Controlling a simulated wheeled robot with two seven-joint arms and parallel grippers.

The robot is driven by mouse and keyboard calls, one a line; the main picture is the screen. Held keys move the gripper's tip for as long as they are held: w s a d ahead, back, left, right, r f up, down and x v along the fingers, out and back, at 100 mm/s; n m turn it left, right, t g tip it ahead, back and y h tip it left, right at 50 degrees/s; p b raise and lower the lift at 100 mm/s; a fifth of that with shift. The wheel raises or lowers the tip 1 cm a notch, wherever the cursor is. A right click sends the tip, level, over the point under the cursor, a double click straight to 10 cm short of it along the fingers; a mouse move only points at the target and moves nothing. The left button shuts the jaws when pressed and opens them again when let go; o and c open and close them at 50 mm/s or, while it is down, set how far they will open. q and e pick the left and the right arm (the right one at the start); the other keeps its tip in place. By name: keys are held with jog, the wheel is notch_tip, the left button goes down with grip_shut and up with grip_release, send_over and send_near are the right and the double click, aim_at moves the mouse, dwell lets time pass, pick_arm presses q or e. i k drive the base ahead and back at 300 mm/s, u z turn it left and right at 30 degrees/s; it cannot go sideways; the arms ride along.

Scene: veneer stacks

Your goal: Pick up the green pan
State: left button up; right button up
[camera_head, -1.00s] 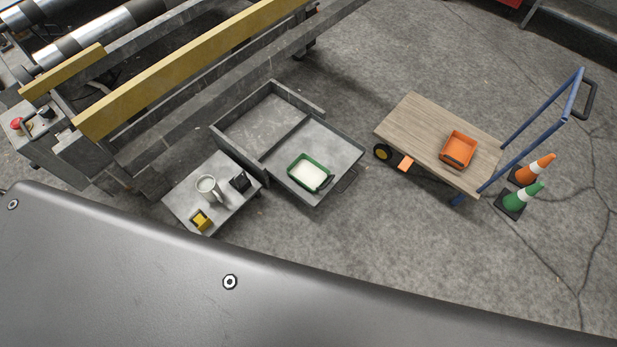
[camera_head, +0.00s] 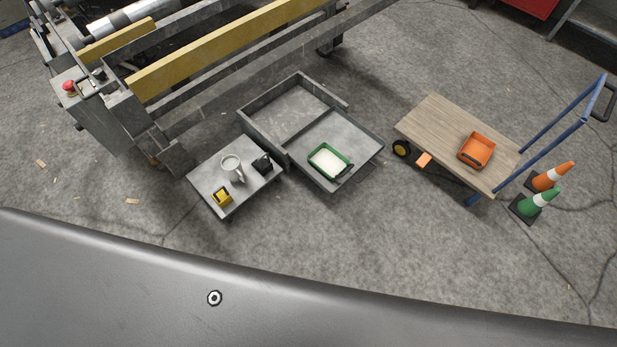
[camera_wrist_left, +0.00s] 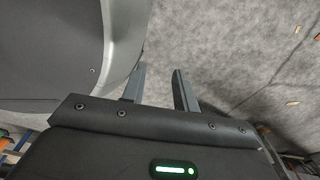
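The green pan (camera_head: 316,168) is a small rectangular tray with a green rim, a white inside and a dark handle at its right side. It sits on the grey flat front section of a low metal cart (camera_head: 318,181) in the head view. My left gripper (camera_wrist_left: 160,73) shows in the left wrist view, its two fingers apart with only bare floor between them. Neither gripper is in the head view, and the pan is not in the wrist view. My right gripper is not seen.
A small grey table (camera_head: 205,189) with a mug (camera_head: 231,166), a yellow item (camera_head: 221,196) and a black item stands left of the cart. A wooden trolley (camera_head: 436,118) carries an orange pan (camera_head: 476,151). Two cones (camera_head: 551,177) (camera_head: 536,203) stand at right. Grey floor lies open in front.

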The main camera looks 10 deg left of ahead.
aim_at(326, 159)
jog(key=u, duration=0.4)
jog(key=k, duration=0.95)
jog(key=z, duration=0.3)
jog(key=i, duration=0.6)
jog(key=z, duration=0.7)
jog(key=i, duration=1.4)
jog(key=u, duration=0.8)
